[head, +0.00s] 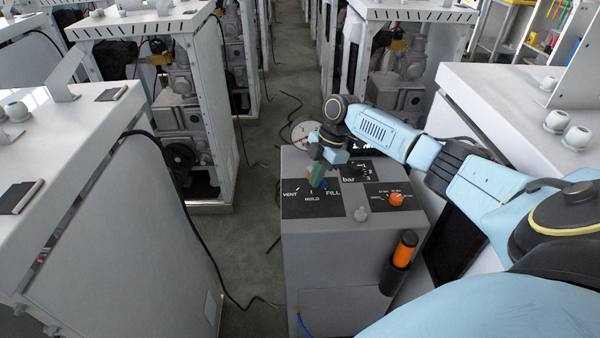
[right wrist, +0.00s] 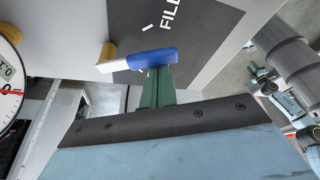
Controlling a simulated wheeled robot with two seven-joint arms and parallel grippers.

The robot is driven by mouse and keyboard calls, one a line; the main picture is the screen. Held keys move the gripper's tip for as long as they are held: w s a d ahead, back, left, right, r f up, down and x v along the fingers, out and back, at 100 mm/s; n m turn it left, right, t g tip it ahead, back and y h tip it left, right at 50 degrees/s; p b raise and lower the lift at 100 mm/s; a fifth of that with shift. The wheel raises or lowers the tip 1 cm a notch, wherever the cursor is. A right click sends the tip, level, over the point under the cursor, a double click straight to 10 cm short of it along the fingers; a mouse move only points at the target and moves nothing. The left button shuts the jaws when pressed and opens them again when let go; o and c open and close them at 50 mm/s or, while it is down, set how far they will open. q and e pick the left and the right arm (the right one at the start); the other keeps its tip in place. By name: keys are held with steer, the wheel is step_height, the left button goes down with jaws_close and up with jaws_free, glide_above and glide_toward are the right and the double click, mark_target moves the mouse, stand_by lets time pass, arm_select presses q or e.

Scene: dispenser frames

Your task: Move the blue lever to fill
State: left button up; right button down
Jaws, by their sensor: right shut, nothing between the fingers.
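The grey dispenser's black panel (head: 297,204) is marked VENT at the left, HOLD at the bottom and FILL at the right. A little of the blue lever (head: 324,184) shows beside FILL, mostly hidden behind my right gripper (head: 317,183). In the right wrist view the blue lever (right wrist: 152,59) has a silver shank and a brass fitting. My right gripper's green fingers (right wrist: 158,75) are shut and empty, with their tips at the blue handle. I cannot tell whether they touch it. My left gripper is not in view.
A bar display (head: 362,172), an orange knob (head: 396,199) and a black-and-orange handle (head: 404,248) are on the dispenser right of the lever. A round gauge (head: 303,131) stands behind. White cabinets (head: 130,215) flank it, with cables on the floor.

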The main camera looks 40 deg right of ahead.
steer(key=shift+s+d, duration=0.25)
steer(key=shift+d, duration=0.4)
steer(key=shift+d+p, duration=0.1)
steer(key=shift+p, duration=0.2)
steer(key=shift+w+a+b, duration=0.3)
steer(key=shift+w+b, duration=0.25)
steer(key=shift+w, duration=0.2)
steer(key=shift+a+r+p, duration=0.1)
steer(key=shift+a+p, duration=0.35)
steer(key=a+p, duration=0.3)
steer(key=shift+s+r, duration=0.15)
steer(key=shift+r, duration=0.2)
steer(key=v, duration=0.9)
steer(key=shift+w+d+b, duration=0.2)
steer(key=shift+w+b, duration=0.15)
steer(key=shift+b, duration=0.05)
steer(key=shift+r, duration=0.1)
